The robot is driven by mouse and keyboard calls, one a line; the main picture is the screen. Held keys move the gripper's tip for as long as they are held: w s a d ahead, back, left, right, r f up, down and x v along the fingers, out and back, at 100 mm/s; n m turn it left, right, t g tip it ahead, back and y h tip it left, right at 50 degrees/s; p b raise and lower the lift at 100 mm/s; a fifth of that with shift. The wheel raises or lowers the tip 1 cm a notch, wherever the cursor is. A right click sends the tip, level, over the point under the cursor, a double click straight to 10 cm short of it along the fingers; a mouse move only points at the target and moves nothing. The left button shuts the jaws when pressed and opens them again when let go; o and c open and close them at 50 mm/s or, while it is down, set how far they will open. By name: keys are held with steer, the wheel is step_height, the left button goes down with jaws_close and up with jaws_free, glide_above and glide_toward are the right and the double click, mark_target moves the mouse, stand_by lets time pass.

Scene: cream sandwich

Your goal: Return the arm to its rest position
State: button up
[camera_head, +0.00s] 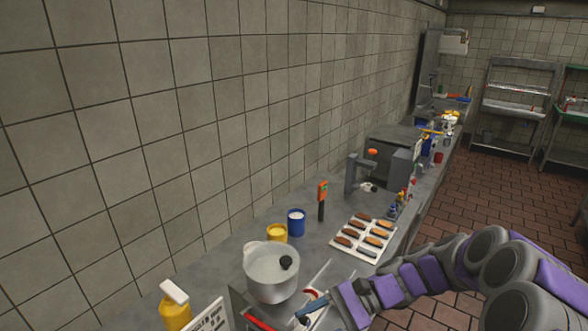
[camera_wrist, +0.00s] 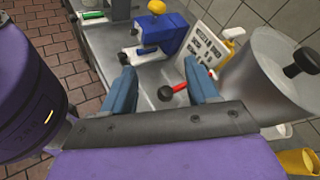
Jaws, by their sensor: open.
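My purple and grey arm (camera_head: 415,280) reaches in from the right, stretched out over the near part of the counter. My gripper (camera_head: 312,308) is at its end, to the right of the pot (camera_head: 262,282). In the wrist view my gripper (camera_wrist: 160,72) has its two blue fingers apart, with nothing held between them. A red-handled tool with a round black end (camera_wrist: 172,91) shows beyond and between the fingers. I cannot tell its distance from them. In the wrist view the grey pot (camera_wrist: 245,75) with a black knob stands right of the fingers.
A white tray (camera_head: 340,252) holds several brown and orange bars. A yellow container (camera_head: 277,232), a blue container (camera_head: 296,222) and an orange-topped device (camera_head: 322,193) stand along the wall. A grey machine (camera_head: 402,170) is farther back. The tiled floor (camera_head: 500,190) right of the counter is clear.

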steer(key=s+r+n+g+h, duration=0.15)
steer(key=s+n+h, duration=0.5)
steer(key=s, duration=0.65)
steer(key=s+d+n+t+h, duration=0.3)
steer(key=s+d+h, duration=0.4)
steer(key=s+d, duration=0.2)
steer(key=shift+s+d+r, duration=0.3)
steer(key=shift+s+d, duration=0.05)
steer(key=shift+s, duration=0.8)
